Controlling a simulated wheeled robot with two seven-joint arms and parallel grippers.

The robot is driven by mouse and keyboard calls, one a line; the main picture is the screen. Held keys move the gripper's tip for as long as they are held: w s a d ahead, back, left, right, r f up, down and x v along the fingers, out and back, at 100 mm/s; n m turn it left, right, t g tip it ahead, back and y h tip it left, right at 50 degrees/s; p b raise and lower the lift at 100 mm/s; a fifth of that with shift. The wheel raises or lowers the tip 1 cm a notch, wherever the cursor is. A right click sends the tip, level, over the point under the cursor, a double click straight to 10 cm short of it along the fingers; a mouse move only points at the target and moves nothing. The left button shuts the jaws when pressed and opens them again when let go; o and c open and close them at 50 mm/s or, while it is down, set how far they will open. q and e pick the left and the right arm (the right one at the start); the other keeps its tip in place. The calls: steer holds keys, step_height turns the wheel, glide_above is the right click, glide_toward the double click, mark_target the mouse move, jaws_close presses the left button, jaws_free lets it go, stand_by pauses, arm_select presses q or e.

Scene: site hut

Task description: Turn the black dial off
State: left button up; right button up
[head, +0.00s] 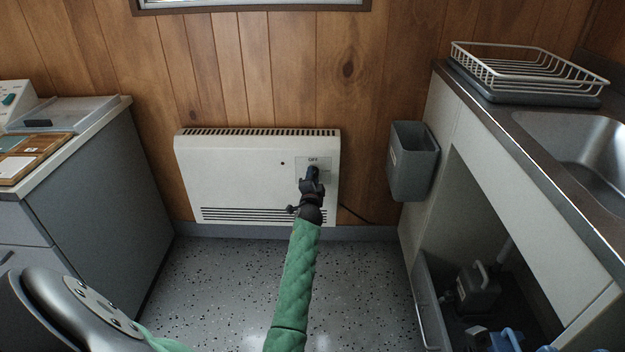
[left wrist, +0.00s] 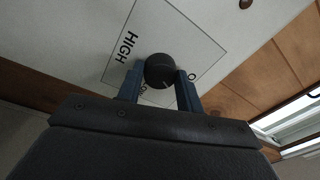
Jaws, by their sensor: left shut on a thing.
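The black dial (left wrist: 160,70) sits on a pale panel of the white wall heater (head: 240,175). In the left wrist view it is between the two blue-grey fingers of my left gripper (left wrist: 160,85), which is shut on it. The word HIGH is printed to one side of the dial; other lettering is partly covered by the fingers. In the head view my left gripper (head: 314,172) reaches the heater's upper right, just below the word OFF, and hides most of the dial. I cannot make out which way the dial points. My right gripper is not in view.
A counter with a dish rack (head: 525,72) and sink (head: 590,140) stands at the right. A grey cabinet (head: 95,200) stands at the left. The speckled floor (head: 220,280) between is clear.

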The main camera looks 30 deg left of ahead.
arm_select(q)
steer(key=shift+f+n+y+p, duration=0.1)
steer(key=shift+n+y+p, duration=0.3)
steer(key=shift+n, duration=2.2)
steer(key=o, duration=1)
